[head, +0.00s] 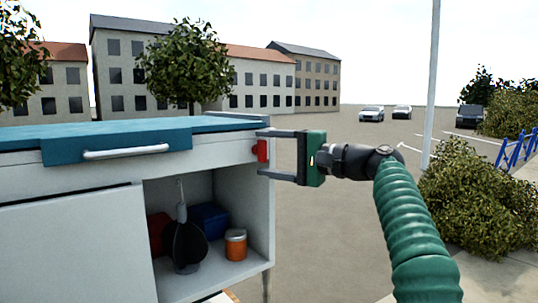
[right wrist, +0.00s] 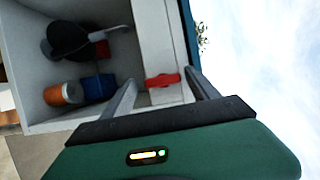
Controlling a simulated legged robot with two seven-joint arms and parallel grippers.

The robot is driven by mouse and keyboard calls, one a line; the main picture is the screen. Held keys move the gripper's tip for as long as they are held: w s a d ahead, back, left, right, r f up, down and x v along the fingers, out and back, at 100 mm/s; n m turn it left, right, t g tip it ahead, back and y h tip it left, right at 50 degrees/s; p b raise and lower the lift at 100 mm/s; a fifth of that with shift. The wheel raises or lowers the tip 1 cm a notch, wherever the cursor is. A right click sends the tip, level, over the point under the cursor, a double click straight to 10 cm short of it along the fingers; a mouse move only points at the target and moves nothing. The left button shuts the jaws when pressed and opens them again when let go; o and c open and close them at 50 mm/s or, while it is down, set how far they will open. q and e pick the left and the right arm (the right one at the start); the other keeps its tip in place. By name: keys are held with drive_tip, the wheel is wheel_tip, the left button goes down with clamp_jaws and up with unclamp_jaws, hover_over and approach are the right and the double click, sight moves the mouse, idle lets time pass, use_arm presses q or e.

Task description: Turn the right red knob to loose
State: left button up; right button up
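A red knob (head: 262,151) sticks out of the right end of the white counter's front panel, below the blue top. It also shows in the right wrist view (right wrist: 162,80) as a bar lying across the gap between my fingers. My right gripper (head: 260,153) is open, with one finger above the knob and one below it. In the right wrist view the fingers (right wrist: 159,82) stand on either side of the knob with small gaps; I see no clear contact. No second knob shows. My left gripper is not in view.
Below the panel an open shelf holds a dark utensil (head: 185,240), an orange jar (head: 236,245), a blue box (head: 209,220) and a red item. A white handle (head: 126,152) is on the counter's front. Right of the counter is open pavement, then a pole (head: 431,80) and bushes (head: 468,195).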

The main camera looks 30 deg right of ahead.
drive_tip(key=b+v, duration=0.4)
drive_tip(key=v, duration=1.2)
drive_tip(key=shift+s+d+f, duration=0.2)
drive_tip(key=shift+s+d, duration=0.05)
drive_tip(key=shift+d, duration=0.15)
drive_tip(key=shift+a, duration=0.15)
